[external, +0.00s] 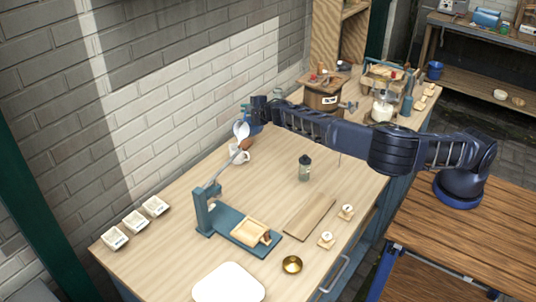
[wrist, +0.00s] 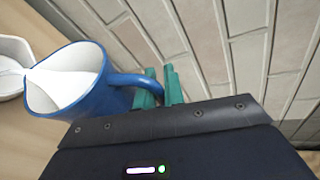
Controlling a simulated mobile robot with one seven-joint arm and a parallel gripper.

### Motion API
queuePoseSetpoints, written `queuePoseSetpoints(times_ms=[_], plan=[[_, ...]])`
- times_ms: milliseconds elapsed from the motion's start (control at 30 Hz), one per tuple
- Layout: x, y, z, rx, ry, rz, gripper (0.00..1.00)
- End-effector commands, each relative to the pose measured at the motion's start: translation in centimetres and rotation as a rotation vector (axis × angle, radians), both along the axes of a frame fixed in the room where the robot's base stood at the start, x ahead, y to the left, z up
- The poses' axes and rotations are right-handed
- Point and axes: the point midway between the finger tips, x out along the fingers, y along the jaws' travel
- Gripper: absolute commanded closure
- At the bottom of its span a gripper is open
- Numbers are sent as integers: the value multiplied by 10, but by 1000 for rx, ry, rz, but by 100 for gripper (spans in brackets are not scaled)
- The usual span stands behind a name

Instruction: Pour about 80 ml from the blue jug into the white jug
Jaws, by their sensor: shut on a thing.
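The blue jug (wrist: 98,92) is in my gripper (wrist: 160,86), whose green fingers are shut on its handle. White contents or lining show inside its mouth, and it looks tilted towards the white jug. In the external view, the blue jug (external: 254,128) is at the far left of the table, held up at the end of my arm by my gripper (external: 259,116). The white jug (external: 239,155) stands on the table just below it. Part of the white jug (wrist: 12,62) shows at the wrist view's left edge. I cannot tell whether liquid is flowing.
A blue lever press (external: 216,214) with a long arm stands in front of the jugs. The brick wall (external: 150,100) is close behind the jugs.

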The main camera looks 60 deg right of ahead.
Motion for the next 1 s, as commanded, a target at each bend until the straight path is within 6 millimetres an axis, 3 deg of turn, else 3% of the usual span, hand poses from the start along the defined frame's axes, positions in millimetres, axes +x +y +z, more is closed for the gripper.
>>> queuePoseSetpoints(times_ms=[1000], plan=[[-1, 6, 6, -60, -9, 1, 100]])
